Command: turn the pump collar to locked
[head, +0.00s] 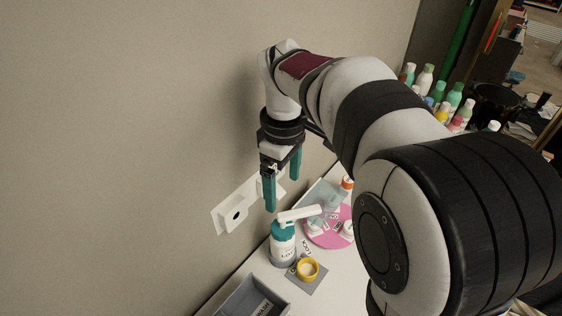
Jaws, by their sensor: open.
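A pump bottle (284,251) stands upright on the white surface close to the wall. It has a grey-white body with a label, a teal collar (283,229) and a white pump head with a spout (300,214) pointing right. Lettering on the collar is too small to read. The fingers appear clear of the pump head, though the exact gap cannot be told from this view.
A yellow ring (307,269) sits on a grey card (314,284) right beside the bottle. A pink round tray (343,239) holds small white items behind it. A grey bin (236,301) is at front left. A white wall plate (232,212) is behind the gripper. Several bottles (451,96) stand farther back.

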